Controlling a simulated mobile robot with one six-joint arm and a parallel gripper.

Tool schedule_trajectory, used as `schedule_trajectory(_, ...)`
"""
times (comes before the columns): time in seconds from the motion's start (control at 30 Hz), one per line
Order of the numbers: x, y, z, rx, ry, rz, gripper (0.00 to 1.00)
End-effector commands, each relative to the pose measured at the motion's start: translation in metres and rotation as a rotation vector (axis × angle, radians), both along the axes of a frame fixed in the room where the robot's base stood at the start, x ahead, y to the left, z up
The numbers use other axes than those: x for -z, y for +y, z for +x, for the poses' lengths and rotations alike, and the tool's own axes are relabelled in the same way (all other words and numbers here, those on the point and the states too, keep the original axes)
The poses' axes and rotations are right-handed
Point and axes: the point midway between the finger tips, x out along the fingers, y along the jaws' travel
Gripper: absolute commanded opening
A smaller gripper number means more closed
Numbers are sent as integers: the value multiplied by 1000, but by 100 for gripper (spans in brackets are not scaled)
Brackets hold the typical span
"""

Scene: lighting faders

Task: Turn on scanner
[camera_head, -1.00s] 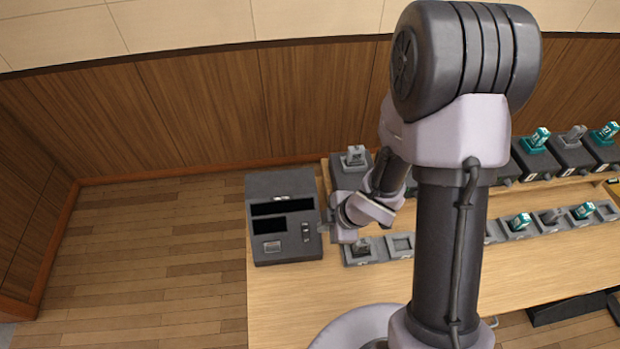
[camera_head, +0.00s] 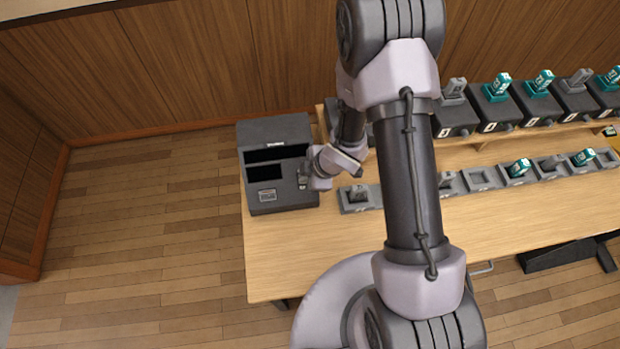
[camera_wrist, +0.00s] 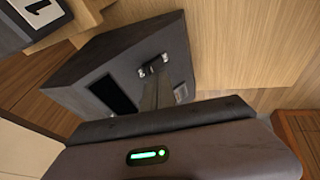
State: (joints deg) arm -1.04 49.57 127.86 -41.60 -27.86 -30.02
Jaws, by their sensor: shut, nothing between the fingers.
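The scanner (camera_head: 277,130) is a dark grey box with two black windows and a small pale button or label on its front. It stands at the left end of the table. My gripper (camera_head: 303,181) is at the front right of its face, partly hiding the small switch there. In the wrist view, the scanner (camera_wrist: 95,65) lies tilted beyond my shut, empty fingers (camera_wrist: 153,78). The fingertips point at the small switch (camera_wrist: 146,70) and overlap it in the picture. I cannot tell whether they touch it, or which way the switch is set.
A row of low grey sockets (camera_head: 481,178), some with grey or teal plugs, runs along the wooden table (camera_head: 480,225). Dark boxes with plugs (camera_head: 538,105) stand on a raised shelf behind. A wood-panelled wall (camera_head: 180,70) is at the back. The floor left of the table is clear.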

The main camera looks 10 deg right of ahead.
Motion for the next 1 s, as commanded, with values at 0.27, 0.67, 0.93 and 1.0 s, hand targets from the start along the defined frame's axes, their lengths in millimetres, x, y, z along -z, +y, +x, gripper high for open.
schedule_trajectory(0.27, 10, 0, 13, 0, 0, 0, 0)
schedule_trajectory(0.67, 15, 0, 18, 0, 0, 0, 0)
schedule_trajectory(0.93, 15, 0, 18, 1, -1, 0, 0)
schedule_trajectory(1.0, 16, 0, 17, 0, -1, 0, 0)
